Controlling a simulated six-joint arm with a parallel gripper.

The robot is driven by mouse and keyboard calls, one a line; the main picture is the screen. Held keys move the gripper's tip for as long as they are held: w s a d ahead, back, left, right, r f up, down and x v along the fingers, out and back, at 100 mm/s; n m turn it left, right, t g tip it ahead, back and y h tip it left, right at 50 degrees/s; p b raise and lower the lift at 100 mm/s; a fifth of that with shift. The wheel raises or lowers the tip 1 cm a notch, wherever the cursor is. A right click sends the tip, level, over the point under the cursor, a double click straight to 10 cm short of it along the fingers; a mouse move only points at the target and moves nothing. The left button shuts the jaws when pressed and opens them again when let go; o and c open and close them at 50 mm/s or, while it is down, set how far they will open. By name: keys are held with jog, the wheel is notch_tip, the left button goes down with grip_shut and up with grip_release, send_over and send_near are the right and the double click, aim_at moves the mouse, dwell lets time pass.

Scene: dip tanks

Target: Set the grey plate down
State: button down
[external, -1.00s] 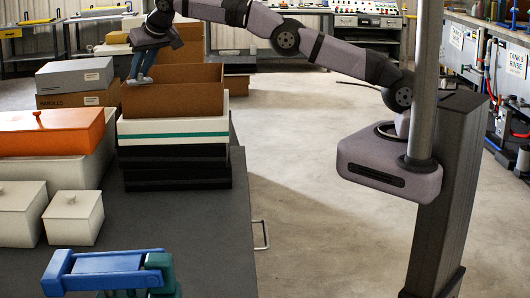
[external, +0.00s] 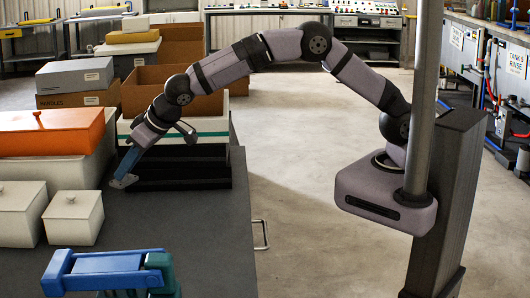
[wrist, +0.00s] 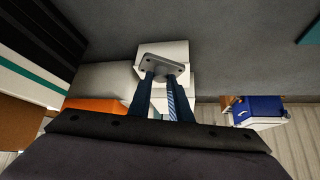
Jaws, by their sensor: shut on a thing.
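The grey plate (wrist: 177,65) is a small flat piece with holes, held at the tips of my gripper (wrist: 165,78) in the wrist view. In the external view my gripper (external: 127,168) points down over the dark bench top (external: 170,235), just in front of the black and white stack. The plate (external: 123,182) shows there at the fingertips, low over the bench. I cannot tell whether it touches the surface. The blue fingers are shut on it and hide part of it.
White lidded boxes (external: 73,218) and an orange-lidded box (external: 50,133) are at left. A blue device (external: 105,265) is at the front. The bench between is clear.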

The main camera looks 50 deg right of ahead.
jog(key=shift+s+a+f+n+g+y+b, duration=0.25)
jog(key=shift+s+a+f, duration=0.35)
jog(key=shift+s+f, duration=0.95)
jog(key=shift+s+a+f+n+y+b, duration=0.3)
jog(key=shift+s+a+f+n, duration=0.35)
jog(key=shift+f, duration=1.75)
jog(key=shift+s+a+f+n+g+y+b, duration=0.2)
jog(key=shift+s+a+f, duration=0.35)
jog(key=shift+s+f, duration=1.05)
jog(key=shift+w+f+b, duration=0.2)
jog(key=shift+f, duration=0.9)
jog(key=shift+w+f+b, duration=0.15)
jog(key=shift+f, duration=0.95)
jog(key=shift+f, duration=0.15)
jog(key=c, duration=1.6)
grip_release()
jog(key=shift+c, duration=0.2)
jog(key=b+v, duration=0.2)
jog(key=v, duration=1)
